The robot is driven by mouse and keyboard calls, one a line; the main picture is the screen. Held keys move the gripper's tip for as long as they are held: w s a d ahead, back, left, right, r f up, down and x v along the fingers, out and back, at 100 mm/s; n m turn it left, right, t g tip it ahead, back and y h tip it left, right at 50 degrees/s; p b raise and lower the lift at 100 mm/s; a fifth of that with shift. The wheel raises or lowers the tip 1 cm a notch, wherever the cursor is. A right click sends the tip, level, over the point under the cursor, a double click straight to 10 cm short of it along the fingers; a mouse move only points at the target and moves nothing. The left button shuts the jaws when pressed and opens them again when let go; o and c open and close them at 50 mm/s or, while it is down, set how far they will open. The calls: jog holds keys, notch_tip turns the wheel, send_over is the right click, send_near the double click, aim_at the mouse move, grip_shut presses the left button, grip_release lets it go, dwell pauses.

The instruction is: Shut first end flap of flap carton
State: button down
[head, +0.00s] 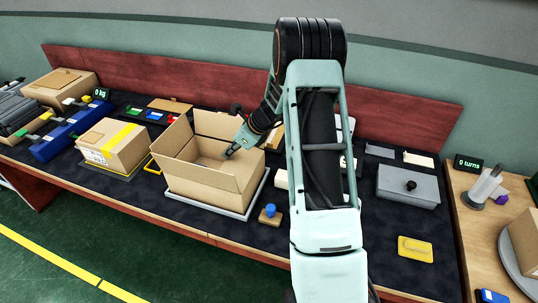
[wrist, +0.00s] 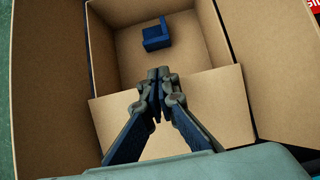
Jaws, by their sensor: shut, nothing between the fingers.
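The flap carton (head: 198,189) is a plain brown box, open at the top, on the bench in the head view. Several of its flaps stand up or lean outward. My gripper (head: 230,152) is over the carton's right part, pointing down and left. In the wrist view, my gripper (wrist: 158,74) is shut and empty, with its fingertips over the inner edge of an end flap (wrist: 198,105). I cannot tell whether they touch it. A dark blue block-like piece (wrist: 156,37) lies on the carton floor. The fingers hide part of that flap.
The carton stands on a grey tray (head: 250,205). A taped carton (head: 112,146) is to its left, and a blue-knobbed block (head: 269,213) is near its front right corner. A red-brown back panel (head: 190,76) runs behind. My arm hides some of the bench on the right.

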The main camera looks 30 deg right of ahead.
jog(key=shift+w+a+f+b, duration=0.2)
jog(key=shift+f+b, duration=0.15)
jog(key=shift+f, duration=0.25)
jog(key=shift+w+a+f+b, duration=0.15)
jog(key=shift+f+b, duration=0.15)
jog(key=shift+f, duration=0.25)
jog(key=shift+f, duration=0.1)
